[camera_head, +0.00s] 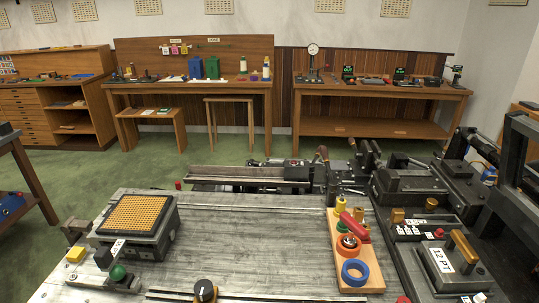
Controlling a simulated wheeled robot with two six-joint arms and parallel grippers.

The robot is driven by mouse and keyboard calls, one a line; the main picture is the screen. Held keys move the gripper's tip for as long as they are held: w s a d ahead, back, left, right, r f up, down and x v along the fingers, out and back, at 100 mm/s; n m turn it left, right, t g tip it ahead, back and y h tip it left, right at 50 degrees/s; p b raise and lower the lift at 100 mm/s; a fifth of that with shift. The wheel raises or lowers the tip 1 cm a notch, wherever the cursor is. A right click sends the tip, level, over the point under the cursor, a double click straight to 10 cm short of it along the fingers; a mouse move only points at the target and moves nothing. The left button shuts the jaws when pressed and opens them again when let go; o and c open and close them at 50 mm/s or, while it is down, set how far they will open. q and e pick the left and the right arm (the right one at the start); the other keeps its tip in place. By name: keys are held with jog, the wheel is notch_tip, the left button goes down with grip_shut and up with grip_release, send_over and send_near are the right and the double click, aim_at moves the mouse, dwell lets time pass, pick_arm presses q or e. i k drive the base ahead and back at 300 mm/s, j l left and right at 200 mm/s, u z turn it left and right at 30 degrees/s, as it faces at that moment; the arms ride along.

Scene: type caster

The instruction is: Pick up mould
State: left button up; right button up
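A dark metal block with a brass handle (463,246) and a white "12 PT" label (442,260) sits at the lower right. It looks like a mould. A second dark block with brass pieces (398,215) and small white labels lies behind it. I cannot tell for certain which is the mould meant. Neither of my grippers shows in the head view.
A brass-coloured grid in a dark frame (141,215) sits on the left of the grey metal table (250,240). A wooden board (341,245) carries coloured rings and a red-handled tool. A black knob (204,290) stands at the front edge. Dark machinery crowds the right.

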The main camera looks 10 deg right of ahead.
aim_at(453, 266)
jog(key=z, duration=1.7)
jog(key=k+l+u, duration=0.2)
jog(key=k+j, duration=0.1)
